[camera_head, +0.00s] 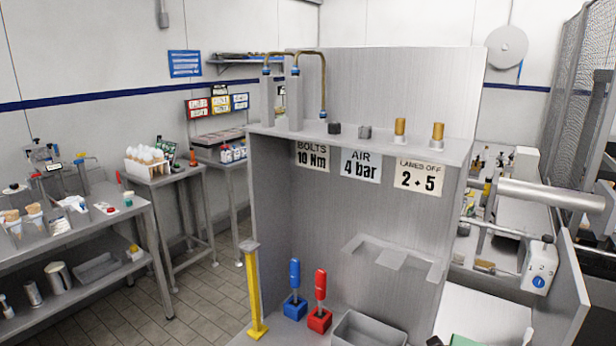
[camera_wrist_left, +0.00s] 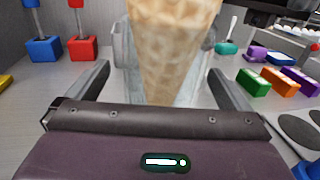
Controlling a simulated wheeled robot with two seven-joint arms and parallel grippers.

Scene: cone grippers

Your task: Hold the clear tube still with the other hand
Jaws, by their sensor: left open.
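My left gripper (camera_wrist_left: 162,82) is open in the left wrist view, its two dark fingers well apart. A waffle cone (camera_wrist_left: 172,45) stands tip down between and beyond the fingers, its top cut off by the frame. A pale, see-through shape that looks like the clear tube (camera_wrist_left: 124,58) shows on both sides of the cone's lower part. No finger visibly touches it. A dark shape at the top right may be part of my right gripper (camera_wrist_left: 275,12), but its jaws cannot be made out. Neither gripper shows in the head view.
A blue block (camera_head: 295,308) and a red block (camera_head: 319,320) with upright handles stand beside a grey bin (camera_head: 372,330). Green (camera_wrist_left: 253,82), orange (camera_wrist_left: 280,82) and purple (camera_wrist_left: 300,78) blocks lie at right in the wrist view. A yellow post (camera_head: 254,290) stands left.

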